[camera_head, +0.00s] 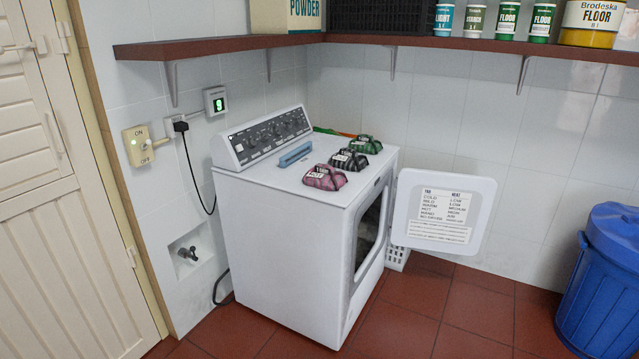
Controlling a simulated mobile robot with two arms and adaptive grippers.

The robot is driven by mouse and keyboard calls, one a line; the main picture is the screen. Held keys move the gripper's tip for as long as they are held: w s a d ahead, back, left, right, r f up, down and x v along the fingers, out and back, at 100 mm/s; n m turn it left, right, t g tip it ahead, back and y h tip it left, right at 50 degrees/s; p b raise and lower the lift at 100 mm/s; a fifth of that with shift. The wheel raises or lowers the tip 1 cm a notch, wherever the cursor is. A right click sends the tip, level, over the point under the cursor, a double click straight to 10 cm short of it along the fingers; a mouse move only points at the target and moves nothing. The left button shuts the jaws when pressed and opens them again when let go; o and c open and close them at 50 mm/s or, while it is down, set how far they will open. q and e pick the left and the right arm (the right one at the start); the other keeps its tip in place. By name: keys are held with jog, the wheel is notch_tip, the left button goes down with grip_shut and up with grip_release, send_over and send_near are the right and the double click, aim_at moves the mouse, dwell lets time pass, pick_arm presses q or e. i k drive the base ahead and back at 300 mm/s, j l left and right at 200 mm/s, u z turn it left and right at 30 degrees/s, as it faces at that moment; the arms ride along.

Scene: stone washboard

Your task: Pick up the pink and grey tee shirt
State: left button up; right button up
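A small folded pink and dark grey bundle with a white label (325,177), which looks like the pink and grey tee shirt, lies near the front edge of the top of a white front-loading machine (285,215). Behind it lie a similar black and grey bundle (348,160) and a green and black bundle (366,144), in a row running to the back right. Neither of my grippers shows in the head view.
The machine's round-cornered door (480,205) stands open to the right. A blue bar (295,154) lies by the control panel (268,138). A brown shelf (430,43) with containers hangs above. A blue bin (602,285) stands right. Red floor is clear in front.

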aim_at(325, 177)
jog(key=i+l+u, duration=0.1)
jog(key=u, duration=0.35)
jog(key=i+l+u, duration=0.2)
jog(key=u, duration=0.2)
jog(key=i+l+u, duration=0.1)
jog(key=u, duration=0.35)
jog(key=k+l, duration=0.05)
